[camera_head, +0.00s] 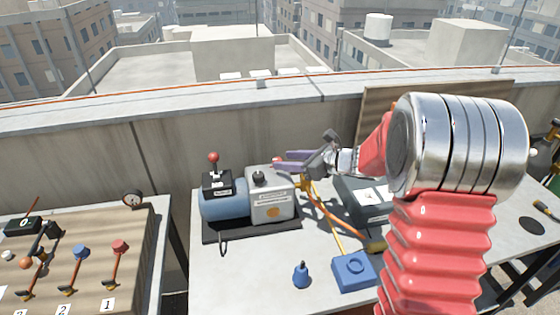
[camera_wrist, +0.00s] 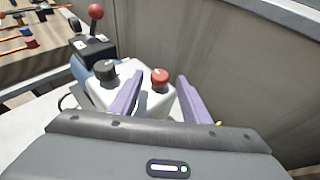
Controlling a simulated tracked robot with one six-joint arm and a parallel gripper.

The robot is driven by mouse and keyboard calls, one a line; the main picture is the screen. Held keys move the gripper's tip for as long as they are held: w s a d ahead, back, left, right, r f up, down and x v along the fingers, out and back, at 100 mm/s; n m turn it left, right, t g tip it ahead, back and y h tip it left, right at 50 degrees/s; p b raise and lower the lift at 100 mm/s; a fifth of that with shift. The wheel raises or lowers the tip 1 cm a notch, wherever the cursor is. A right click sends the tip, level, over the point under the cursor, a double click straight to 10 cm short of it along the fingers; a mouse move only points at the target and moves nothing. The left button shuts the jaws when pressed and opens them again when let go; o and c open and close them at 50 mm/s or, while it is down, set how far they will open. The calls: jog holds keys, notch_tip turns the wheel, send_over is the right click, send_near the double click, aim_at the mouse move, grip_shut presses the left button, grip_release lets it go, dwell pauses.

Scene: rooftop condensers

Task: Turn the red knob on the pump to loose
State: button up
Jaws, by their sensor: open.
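The pump has a blue cylinder (camera_head: 224,204) and a pale grey box (camera_head: 272,207) on a dark base. In the wrist view the red knob (camera_wrist: 160,79) stands on the pale box, right of a black knob (camera_wrist: 105,70). In the head view the red knob (camera_head: 276,160) shows only as a small bit of red by my fingertips. My gripper (camera_head: 282,161) has purple fingers and is open at the pump's upper right. In the wrist view my gripper (camera_wrist: 161,80) has one finger on each side of the red knob in the picture; contact cannot be told.
A red ball lever (camera_head: 213,158) rises from a black box on the pump's left. A blue block (camera_head: 353,271) and a blue bottle (camera_head: 301,275) stand in front. A dark grey case (camera_head: 365,199) lies right of the pump. The parapet wall (camera_head: 165,152) is close behind.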

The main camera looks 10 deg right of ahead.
jog(key=shift+x, duration=1.3)
